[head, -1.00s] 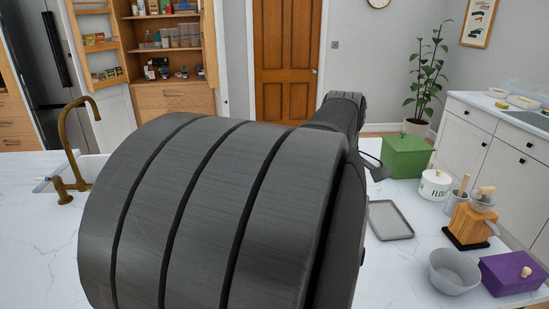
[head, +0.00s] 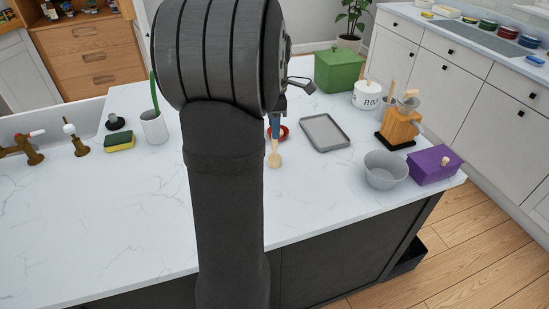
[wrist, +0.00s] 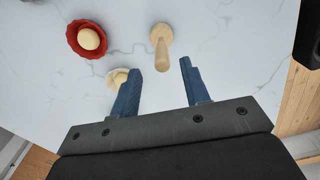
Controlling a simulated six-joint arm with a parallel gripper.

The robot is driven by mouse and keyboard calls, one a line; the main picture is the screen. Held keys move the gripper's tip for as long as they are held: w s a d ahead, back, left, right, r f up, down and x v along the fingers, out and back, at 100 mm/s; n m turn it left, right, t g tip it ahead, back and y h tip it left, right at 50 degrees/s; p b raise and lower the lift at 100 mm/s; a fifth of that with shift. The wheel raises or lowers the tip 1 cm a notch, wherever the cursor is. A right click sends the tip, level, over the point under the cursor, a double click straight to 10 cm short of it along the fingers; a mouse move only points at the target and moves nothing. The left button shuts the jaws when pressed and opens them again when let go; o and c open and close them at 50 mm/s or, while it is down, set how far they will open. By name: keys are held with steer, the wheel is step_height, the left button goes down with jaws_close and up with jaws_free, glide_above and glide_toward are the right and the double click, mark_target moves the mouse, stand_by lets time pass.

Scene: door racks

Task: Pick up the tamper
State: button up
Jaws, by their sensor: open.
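A pale wooden piece that looks like the tamper (wrist: 161,42) stands on the white marble counter, with a round foot and a handle rising toward the camera. It also shows in the head view (head: 275,161), just below my gripper. My gripper (wrist: 160,75) is open with two blue fingers and nothing between them. In the wrist view the wooden piece lies beyond the fingertips, between their lines. In the head view the fingers (head: 276,126) are mostly hidden behind my arm.
A red scalloped dish with a cream knob (wrist: 89,39) and a small cream knobbed piece (wrist: 118,76), partly behind the left finger, are close by. A grey tray (head: 325,133), grey bowl (head: 385,171), purple box (head: 433,165) and wooden grinder (head: 398,130) stand to the right.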

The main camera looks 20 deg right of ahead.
steer(key=shift+s+f, duration=0.2)
steer(key=shift+f, duration=3.7)
jaws_close()
